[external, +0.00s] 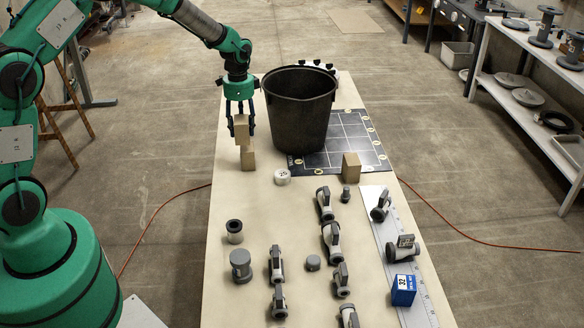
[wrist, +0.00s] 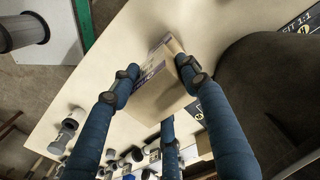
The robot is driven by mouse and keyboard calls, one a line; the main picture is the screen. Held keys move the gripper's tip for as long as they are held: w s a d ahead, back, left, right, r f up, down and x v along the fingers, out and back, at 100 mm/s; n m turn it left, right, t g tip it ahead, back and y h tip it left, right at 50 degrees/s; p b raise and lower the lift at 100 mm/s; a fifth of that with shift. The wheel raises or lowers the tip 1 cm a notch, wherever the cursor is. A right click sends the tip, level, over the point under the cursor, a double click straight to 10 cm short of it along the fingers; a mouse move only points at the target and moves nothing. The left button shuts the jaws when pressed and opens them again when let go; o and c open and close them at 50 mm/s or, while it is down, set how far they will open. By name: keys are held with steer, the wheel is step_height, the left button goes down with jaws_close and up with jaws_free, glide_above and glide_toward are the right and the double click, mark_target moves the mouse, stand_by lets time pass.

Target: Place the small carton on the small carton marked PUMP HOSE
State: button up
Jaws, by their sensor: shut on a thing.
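My gripper (external: 241,132) points down and is shut on a small tan carton (external: 241,123), whose upper part sits between the fingers. Directly below it another small tan carton (external: 248,159) stands on the table, slightly to the right. The two overlap in the external view; I cannot tell whether they touch. In the wrist view the blue fingers of my gripper (wrist: 157,70) reach around a tan carton (wrist: 160,98) with a printed label on its side; the print is too small to read. No PUMP HOSE marking is legible.
A large black bucket (external: 300,105) stands close right of my gripper, on a dark gridded mat (external: 345,140). Another tan carton (external: 351,167) stands at the mat's front edge.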

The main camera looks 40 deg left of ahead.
mark_target(246, 133)
steer(key=shift+w+f, duration=0.1)
steer(key=shift+w, duration=0.8)
steer(key=shift+f+b, duration=0.35)
steer(key=shift+f, duration=1.35)
steer(key=shift+f, duration=0.15)
steer(key=o, duration=1.2)
step_height(246, 133, up, 12)
steer(key=shift+r+p, duration=0.1)
steer(key=shift+p, duration=0.65)
